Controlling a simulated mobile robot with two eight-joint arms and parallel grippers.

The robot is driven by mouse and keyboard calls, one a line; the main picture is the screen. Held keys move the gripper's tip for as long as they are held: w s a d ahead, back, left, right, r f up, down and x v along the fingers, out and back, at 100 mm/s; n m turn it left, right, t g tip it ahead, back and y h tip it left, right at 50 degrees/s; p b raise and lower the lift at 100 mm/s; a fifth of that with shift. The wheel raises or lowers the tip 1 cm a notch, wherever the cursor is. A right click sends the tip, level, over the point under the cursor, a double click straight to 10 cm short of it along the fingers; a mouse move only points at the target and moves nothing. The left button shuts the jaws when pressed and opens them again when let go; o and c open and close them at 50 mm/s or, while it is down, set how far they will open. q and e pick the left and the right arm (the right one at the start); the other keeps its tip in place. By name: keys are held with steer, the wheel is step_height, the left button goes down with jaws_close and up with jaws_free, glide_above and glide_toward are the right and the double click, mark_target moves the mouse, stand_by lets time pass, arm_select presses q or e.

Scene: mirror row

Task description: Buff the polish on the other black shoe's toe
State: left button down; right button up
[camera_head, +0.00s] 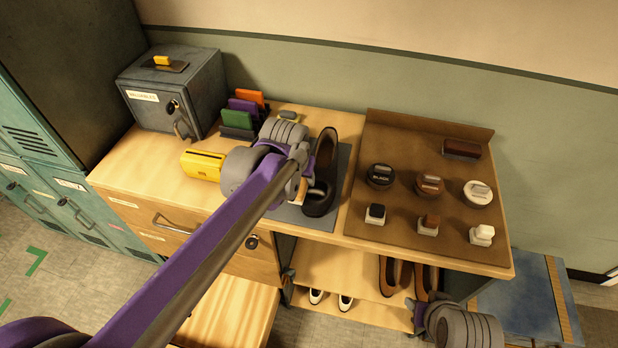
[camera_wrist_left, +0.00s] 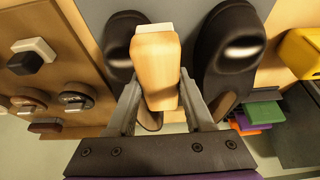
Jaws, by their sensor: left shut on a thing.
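My left gripper (camera_head: 298,180) is shut on a wooden block-like tool (camera_wrist_left: 156,75) with a pale end, which points at the grey mat (camera_wrist_left: 188,20). In the left wrist view the tool is between two black shoes, overlapping the inner edge of the left one (camera_wrist_left: 122,50); I cannot tell whether it touches. The right one (camera_wrist_left: 238,45) has a bright shine on its toe. In the head view one black shoe (camera_head: 325,160) shows beside the gripper; the other is mostly hidden behind my arm. My right gripper (camera_head: 425,310) is low at the right, its jaws unclear.
A brown tray (camera_head: 400,212) at the right holds polish tins, small daubers and a dark brush (camera_head: 462,149). More shoes (camera_head: 392,278) are on shelves below.

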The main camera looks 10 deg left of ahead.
arm_select(q)
steer(key=shift+w+r, duration=0.15)
steer(key=shift+w, duration=0.35)
steer(key=shift+d, duration=4)
steer(key=shift+w, duration=0.1)
arm_select(e)
steer(key=shift+r, duration=0.3)
arm_select(q)
step_height(320, 180, up, 6)
steer(key=p, duration=0.4)
arm_select(e)
steer(key=r, duration=0.1)
steer(key=w+r, duration=0.1)
steer(key=r, duration=0.1)
steer(key=w+r, duration=0.1)
steer(key=shift+r, duration=0.4)
